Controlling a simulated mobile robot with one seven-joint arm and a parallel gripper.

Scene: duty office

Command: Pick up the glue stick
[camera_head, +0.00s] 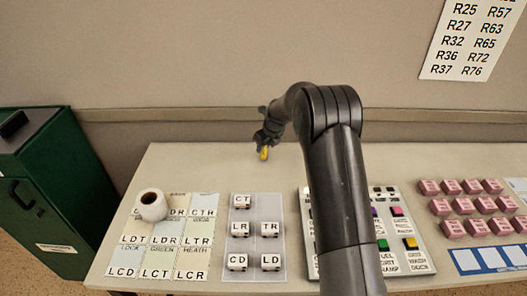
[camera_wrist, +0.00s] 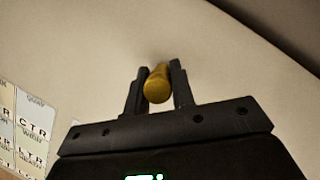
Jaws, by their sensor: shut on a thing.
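The glue stick (camera_head: 264,153) is a small yellow cylinder, seen below my gripper (camera_head: 262,143) in the head view, over the back part of the table. In the wrist view the glue stick (camera_wrist: 157,86) shows its round yellow end between the two dark fingers of my gripper (camera_wrist: 158,82). The fingers are shut on it, one on each side. I cannot tell for sure how far its lower end is from the tabletop.
The table (camera_head: 190,165) is clear around the gripper. In front are a lettered card sheet (camera_head: 165,243) with a white roll (camera_head: 151,205), a grey tray with lettered blocks (camera_head: 255,225), a button panel (camera_head: 395,225) and pink blocks (camera_head: 460,200). A green cabinet (camera_head: 55,190) stands left.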

